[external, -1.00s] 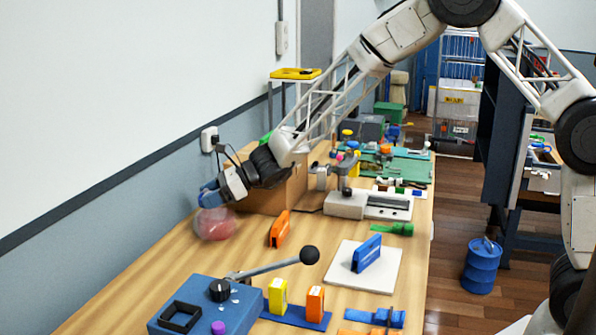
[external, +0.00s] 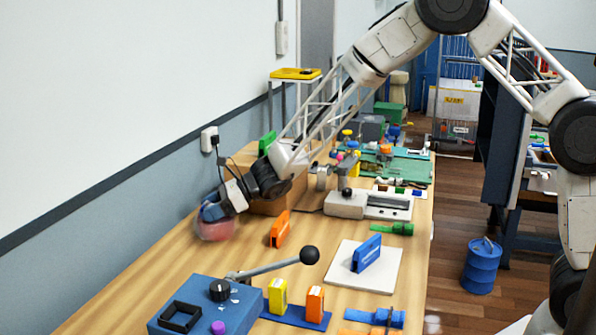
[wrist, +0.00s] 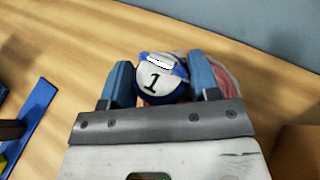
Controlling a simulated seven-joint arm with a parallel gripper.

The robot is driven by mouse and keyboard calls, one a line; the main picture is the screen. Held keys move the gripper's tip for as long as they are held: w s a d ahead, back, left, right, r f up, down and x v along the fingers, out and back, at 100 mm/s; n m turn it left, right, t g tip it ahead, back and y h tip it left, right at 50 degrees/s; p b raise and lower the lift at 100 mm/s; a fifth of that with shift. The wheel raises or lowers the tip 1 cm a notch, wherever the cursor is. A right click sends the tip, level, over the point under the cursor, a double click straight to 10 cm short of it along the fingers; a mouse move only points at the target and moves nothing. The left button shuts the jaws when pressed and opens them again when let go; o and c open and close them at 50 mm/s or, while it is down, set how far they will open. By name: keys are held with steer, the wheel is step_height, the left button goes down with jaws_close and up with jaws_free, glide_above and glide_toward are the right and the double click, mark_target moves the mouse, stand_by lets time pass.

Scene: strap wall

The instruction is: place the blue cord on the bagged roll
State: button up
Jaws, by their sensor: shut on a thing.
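The bagged roll (external: 216,231) is a reddish bundle in clear wrap on the left of the wooden bench, near the wall. My gripper (external: 211,211) is directly above it and hides its top. In the wrist view my gripper (wrist: 160,78) has its blue fingers on either side of a round blue piece with a white face marked 1, which I take to be the blue cord (wrist: 164,100). It is shut on this piece. The bagged roll (wrist: 221,76) shows behind and to the right of it. I cannot tell whether the cord touches the roll.
A cardboard box (external: 270,206) stands close behind my gripper. An orange block (external: 279,229) is to the right of the roll. In front is a blue lever device (external: 207,305). A blue block (external: 367,252) stands on a white plate (external: 350,279). Bare bench lies between them.

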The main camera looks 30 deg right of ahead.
steer(key=shift+f, duration=0.1)
steer(key=o, duration=0.9)
steer(key=shift+d, duration=0.1)
steer(key=shift+v, duration=1)
steer(key=v, duration=1)
